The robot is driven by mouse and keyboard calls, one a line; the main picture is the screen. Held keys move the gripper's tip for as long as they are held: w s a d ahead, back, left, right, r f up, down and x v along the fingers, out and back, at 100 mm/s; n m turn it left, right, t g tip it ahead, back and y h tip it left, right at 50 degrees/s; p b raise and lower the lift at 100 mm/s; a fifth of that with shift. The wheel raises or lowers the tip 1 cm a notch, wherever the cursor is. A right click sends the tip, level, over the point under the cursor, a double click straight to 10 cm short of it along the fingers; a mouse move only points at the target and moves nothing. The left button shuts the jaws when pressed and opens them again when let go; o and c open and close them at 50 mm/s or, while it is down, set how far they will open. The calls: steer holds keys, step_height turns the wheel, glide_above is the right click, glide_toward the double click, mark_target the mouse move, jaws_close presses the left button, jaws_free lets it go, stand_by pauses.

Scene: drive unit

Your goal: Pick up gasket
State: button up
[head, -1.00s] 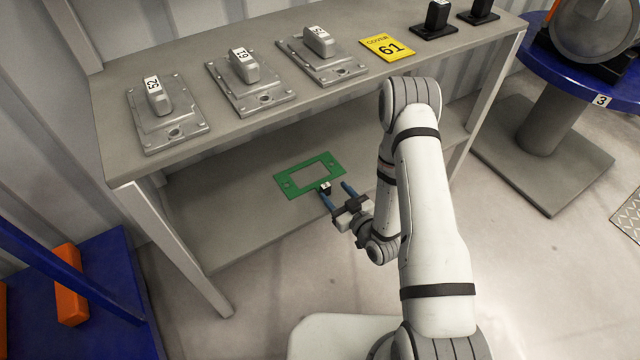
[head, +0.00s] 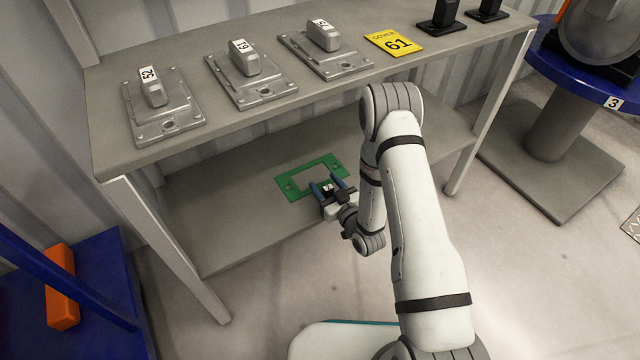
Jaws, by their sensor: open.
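The gasket (head: 290,184) is a flat green rectangular frame with an open middle. It lies on the lower shelf of the grey bench. A small black block with a white label (head: 327,187) shows at its near edge. My gripper (head: 324,180) is open, with its two blue fingers over the near edge of the gasket. The fingers stand on either side of the labelled block. I cannot tell whether they touch it. My gripper and wrist hide part of the gasket's near right side.
The bench top (head: 110,160) hangs above the back of the lower shelf (head: 215,235). It carries several numbered metal covers and a yellow "COVER 61" sign (head: 393,44). A white bench leg (head: 165,250) stands left. A blue stand with an orange block (head: 62,287) is at lower left.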

steer(key=shift+c, duration=0.5)
steer(key=c, duration=1)
